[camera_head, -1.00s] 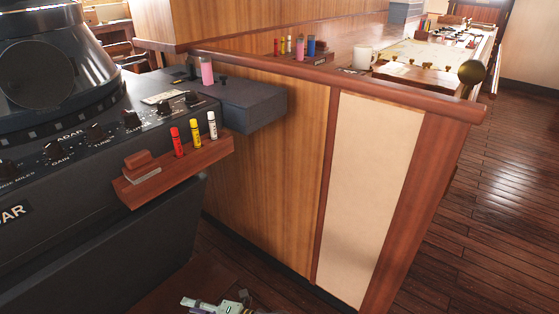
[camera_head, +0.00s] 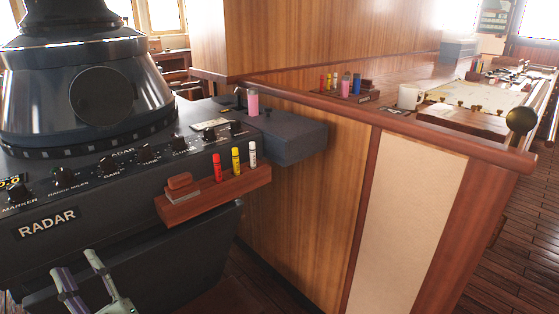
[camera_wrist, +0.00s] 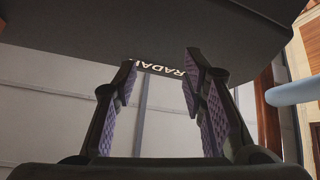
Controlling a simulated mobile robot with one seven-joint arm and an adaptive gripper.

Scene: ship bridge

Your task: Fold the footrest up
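I cannot make out a footrest for certain in either view. The black radar console (camera_head: 120,185) fills the left of the head view, with a dark sloped panel (camera_head: 190,250) under its front edge. My gripper (camera_head: 73,262) is at the lower left, in front of that panel, with its fingers apart and nothing seen between them. In the wrist view my gripper (camera_wrist: 160,60) is open, its fingertips near the upside-down RADAR label of the console (camera_wrist: 150,30). A pale blue rounded bar (camera_wrist: 290,91) is at the right there; I cannot tell what it is.
A wooden marker holder (camera_head: 213,195) sticks out from the console front. A wood-panelled partition (camera_head: 320,200) with a rail stands to the right. A mug (camera_head: 410,97) and another marker rack (camera_head: 350,95) stand behind the rail. Open plank floor (camera_head: 510,230) shows at far right.

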